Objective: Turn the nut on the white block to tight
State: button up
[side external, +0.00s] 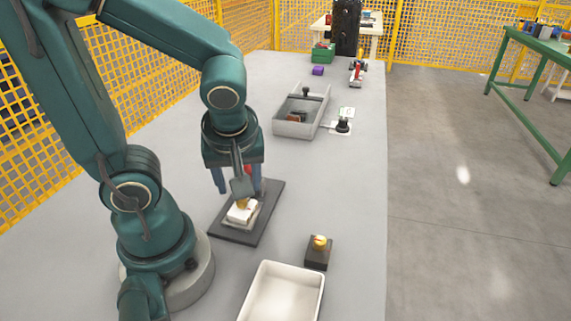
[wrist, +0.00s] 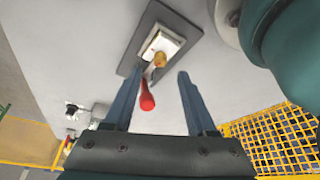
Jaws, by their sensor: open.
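The white block (side external: 238,215) sits on a dark plate (side external: 272,197) in front of my base. A brass-coloured nut (side external: 242,204) is on the block; the wrist view shows the block (wrist: 155,42) and nut (wrist: 160,59) beyond the fingertips. A tool with a red handle (wrist: 147,100) and grey metal end stands between my fingers, its metal end close to the nut. Whether it touches the nut I cannot tell. My gripper (side external: 242,190) is open above the block, pointing down; in the wrist view its fingers (wrist: 157,80) are apart on both sides of the handle, with gaps.
A white tray (side external: 259,281) and a small dark block with a brass top (side external: 317,254) stand nearer the camera. A grey bin (side external: 294,130) and a black knob on a white plate (side external: 342,126) are farther back. The table's right strip is mostly clear.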

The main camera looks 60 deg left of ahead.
aim_at(242, 203)
jog(key=h, duration=0.1)
jog(key=w+a+g+h, duration=0.1)
jog(key=h, duration=0.2)
jog(key=shift+w+a+r+m, duration=0.15)
jog(key=shift+a+m, duration=0.1)
jog(key=shift+m, duration=0.15)
jog(key=shift+a+n, duration=0.4)
jog(key=shift+a, duration=0.2)
jog(key=shift+s+f, duration=0.2)
jog(key=shift+f, duration=2.4)
grip_shut()
